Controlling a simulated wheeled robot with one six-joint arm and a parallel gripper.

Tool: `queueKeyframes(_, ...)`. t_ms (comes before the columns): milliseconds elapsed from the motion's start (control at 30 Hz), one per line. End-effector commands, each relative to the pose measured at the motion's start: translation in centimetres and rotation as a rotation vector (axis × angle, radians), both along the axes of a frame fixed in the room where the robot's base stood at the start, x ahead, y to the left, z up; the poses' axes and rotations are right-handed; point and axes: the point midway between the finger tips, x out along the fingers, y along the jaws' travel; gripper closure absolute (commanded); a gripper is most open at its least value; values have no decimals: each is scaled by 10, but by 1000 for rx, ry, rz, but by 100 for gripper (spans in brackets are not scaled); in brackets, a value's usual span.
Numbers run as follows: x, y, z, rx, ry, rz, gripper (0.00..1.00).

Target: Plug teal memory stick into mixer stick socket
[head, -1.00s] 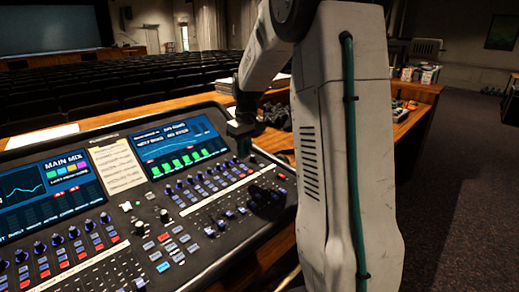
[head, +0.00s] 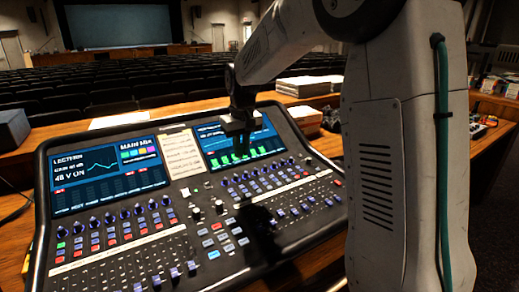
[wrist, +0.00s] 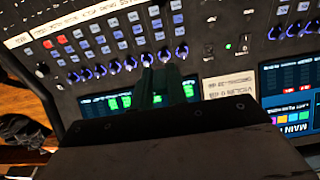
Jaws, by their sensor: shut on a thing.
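My gripper (head: 237,148) hangs over the right screen of the mixer (head: 40,215) in the head view. Its dark fingers are closed together in the wrist view (wrist: 165,84), above the panel beside the knob row. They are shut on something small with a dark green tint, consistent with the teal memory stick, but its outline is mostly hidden. A small green light (wrist: 228,46) and a pale fitting (wrist: 245,43) show on the mixer panel in the wrist view. I cannot tell which panel feature is the stick socket.
The mixer has two lit screens, the left one (head: 108,172) clear of my arm, and rows of raised knobs and faders. Paper stacks (head: 303,87) lie behind it. A dark box (head: 12,129) stands at the left. Open air lies above the panel.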

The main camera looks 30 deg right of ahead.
Motion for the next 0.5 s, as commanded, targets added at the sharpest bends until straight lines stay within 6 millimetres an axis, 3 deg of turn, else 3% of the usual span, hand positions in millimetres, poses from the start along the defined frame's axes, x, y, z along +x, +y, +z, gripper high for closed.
queueKeyframes(500,34,99,16,-1,0,5,100)
